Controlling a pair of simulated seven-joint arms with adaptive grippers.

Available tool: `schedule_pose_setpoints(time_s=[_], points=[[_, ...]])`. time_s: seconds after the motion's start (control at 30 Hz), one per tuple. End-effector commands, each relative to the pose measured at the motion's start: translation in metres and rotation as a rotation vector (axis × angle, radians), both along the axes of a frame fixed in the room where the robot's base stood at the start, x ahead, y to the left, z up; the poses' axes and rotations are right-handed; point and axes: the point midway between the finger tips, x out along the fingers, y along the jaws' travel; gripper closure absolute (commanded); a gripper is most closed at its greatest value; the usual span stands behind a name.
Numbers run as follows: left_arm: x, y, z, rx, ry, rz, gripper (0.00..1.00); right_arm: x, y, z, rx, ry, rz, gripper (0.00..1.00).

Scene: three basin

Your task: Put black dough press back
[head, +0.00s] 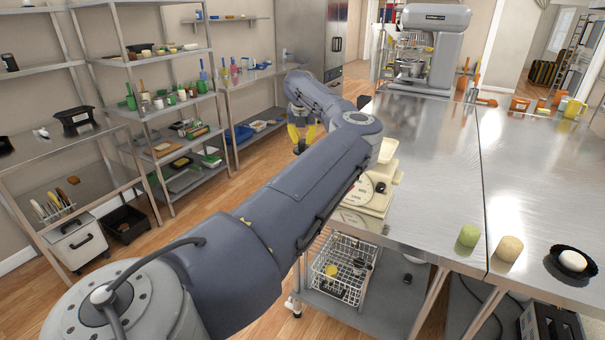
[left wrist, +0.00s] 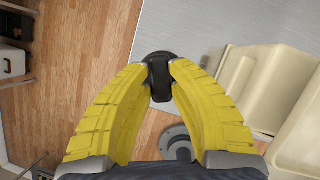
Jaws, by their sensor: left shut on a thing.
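My left gripper (head: 302,135) shows in the head view beyond my forearm, its yellow fingers held over the floor just left of the steel table. In the left wrist view the fingers (left wrist: 163,68) close in on a black dough press (left wrist: 160,87) with a rounded dark top and a narrower body. The press is pinched between the fingertips, off the table, near the table's edge. In the head view the press is small and mostly hidden by the fingers and arm. My right gripper is in neither view.
The steel table (head: 424,170) bears cream scales (head: 380,188) at its left edge, close to my arm, and a grey mixer (head: 434,45) at the far end. A green cylinder (head: 469,236) and a beige one (head: 510,248) stand nearer. A wire basket (head: 345,268) sits on the lower shelf.

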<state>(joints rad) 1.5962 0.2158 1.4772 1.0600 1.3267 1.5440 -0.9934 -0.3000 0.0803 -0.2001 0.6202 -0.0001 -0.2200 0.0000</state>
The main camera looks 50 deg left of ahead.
Motion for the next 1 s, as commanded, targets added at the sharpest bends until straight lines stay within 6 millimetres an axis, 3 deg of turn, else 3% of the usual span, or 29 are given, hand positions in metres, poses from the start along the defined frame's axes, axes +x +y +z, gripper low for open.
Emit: schedule_pose_setpoints(time_s=[0.2,0.4,0.83,1.0], points=[[-0.001,0.0,-0.05,0.0,0.003,0.0,1.0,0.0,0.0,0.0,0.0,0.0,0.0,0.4],[-0.001,0.0,-0.084,0.0,0.001,0.001,1.0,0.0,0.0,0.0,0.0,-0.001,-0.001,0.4],[0.0,0.0,-0.109,0.001,0.001,0.001,1.0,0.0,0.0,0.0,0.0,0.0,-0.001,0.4],[-0.001,0.0,-0.129,-0.001,0.002,0.001,1.0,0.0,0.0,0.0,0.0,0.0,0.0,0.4]])
